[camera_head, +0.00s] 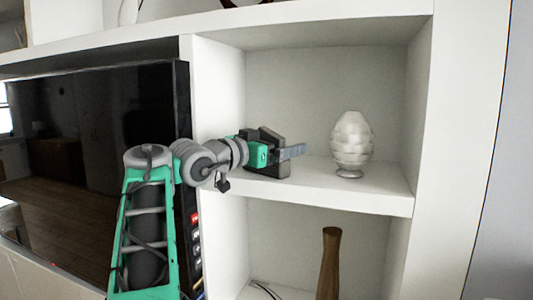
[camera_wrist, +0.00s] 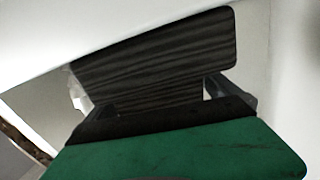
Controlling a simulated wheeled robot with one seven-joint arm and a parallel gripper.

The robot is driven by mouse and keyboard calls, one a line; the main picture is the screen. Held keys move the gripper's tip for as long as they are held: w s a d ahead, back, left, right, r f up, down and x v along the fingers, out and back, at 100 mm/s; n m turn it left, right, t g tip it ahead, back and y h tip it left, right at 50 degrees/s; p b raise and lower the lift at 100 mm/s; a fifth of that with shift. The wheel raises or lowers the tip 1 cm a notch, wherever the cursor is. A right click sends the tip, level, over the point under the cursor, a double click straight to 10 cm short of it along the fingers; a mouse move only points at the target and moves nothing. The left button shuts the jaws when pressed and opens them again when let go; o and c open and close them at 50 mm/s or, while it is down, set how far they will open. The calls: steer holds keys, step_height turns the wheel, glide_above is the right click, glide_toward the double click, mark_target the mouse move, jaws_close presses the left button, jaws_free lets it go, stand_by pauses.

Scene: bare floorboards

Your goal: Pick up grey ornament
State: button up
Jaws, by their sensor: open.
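The grey ornament (camera_head: 352,143) is a pale, egg-shaped piece with a faceted surface on a small round foot. It stands upright on the middle shelf, right of centre, in the head view. My gripper (camera_head: 298,151) reaches into the same compartment from the left, its fingers pointing right toward the ornament. It is open and empty, with a clear gap to the ornament. In the wrist view, green and dark parts of my own gripper (camera_wrist: 215,92) fill the middle. A small pale shape at the left there is too hidden to identify surely.
White shelf walls (camera_head: 424,120) enclose the compartment on the right, with a board above. A black television screen (camera_head: 90,130) is at the left, behind my arm. A brown wooden vase (camera_head: 329,265) stands in the compartment below. The middle shelf around the ornament is clear.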

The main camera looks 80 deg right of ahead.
steer(key=shift+c, duration=0.4)
steer(key=c, duration=1.2)
steer(key=shift+c, duration=0.6)
steer(key=shift+r, duration=0.2)
